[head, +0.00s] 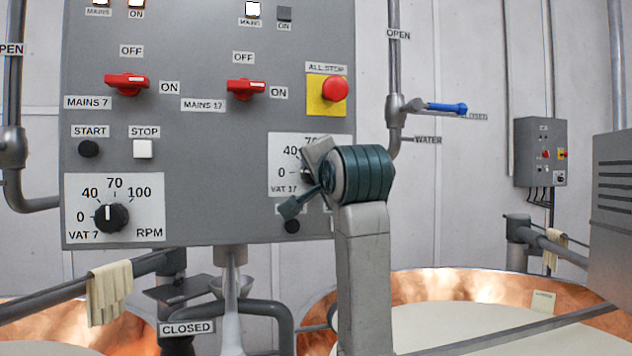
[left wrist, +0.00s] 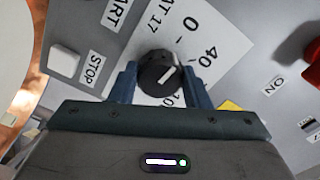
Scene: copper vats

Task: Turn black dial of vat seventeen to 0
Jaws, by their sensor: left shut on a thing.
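The black dial of vat seventeen (left wrist: 157,72) sits on a white scale plate (left wrist: 225,40) marked VAT 17. In the left wrist view, its white pointer line points roughly toward the 40 mark, away from 0. My left gripper (left wrist: 161,85) has its two blue fingers on opposite sides of the dial and is shut on it. In the head view, my left gripper (head: 308,178) reaches the plate (head: 283,150) from the lower right and hides most of the dial and part of the scale. My right gripper is not in view.
The vat 7 dial (head: 111,217) is at the panel's lower left. Red switches for mains 7 (head: 127,84) and mains 17 (head: 245,88) are above. A red all-stop button (head: 335,89) is at upper right. Pipes and copper vats (head: 430,285) lie around and below.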

